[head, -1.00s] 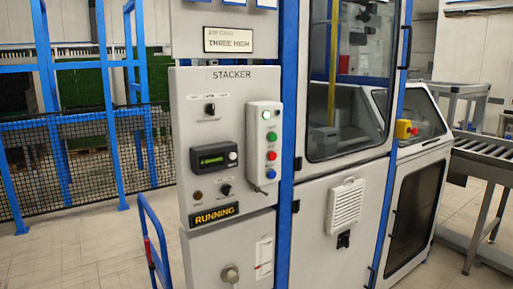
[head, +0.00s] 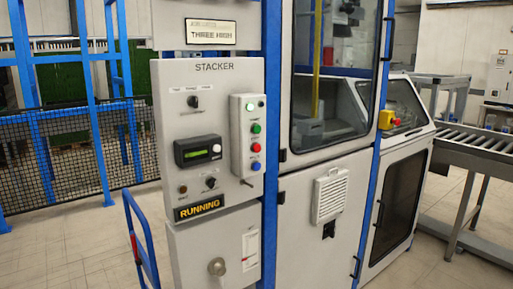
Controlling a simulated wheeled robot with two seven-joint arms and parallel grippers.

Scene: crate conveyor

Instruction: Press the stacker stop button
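The grey stacker panel (head: 172,110), labelled STACKER, stands upright left of centre in the head view. A pale button box (head: 238,136) on its right side carries a column of buttons: a lit whitish one at the top, then a green button (head: 256,128), a red button (head: 255,148) and a blue button (head: 256,166). A sign at the panel's bottom (head: 198,208) reads RUNNING. A small display unit (head: 198,151) and dark rotary switches sit left of the box. Neither of my grippers is in view.
A blue handrail (head: 141,240) stands in front of the panel at lower left. A blue-framed mesh fence (head: 60,155) is behind. The machine cabinet (head: 310,215) and a roller conveyor (head: 470,148) are to the right. A yellow box with a red button (head: 387,120) sits on the machine. Floor shows at left.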

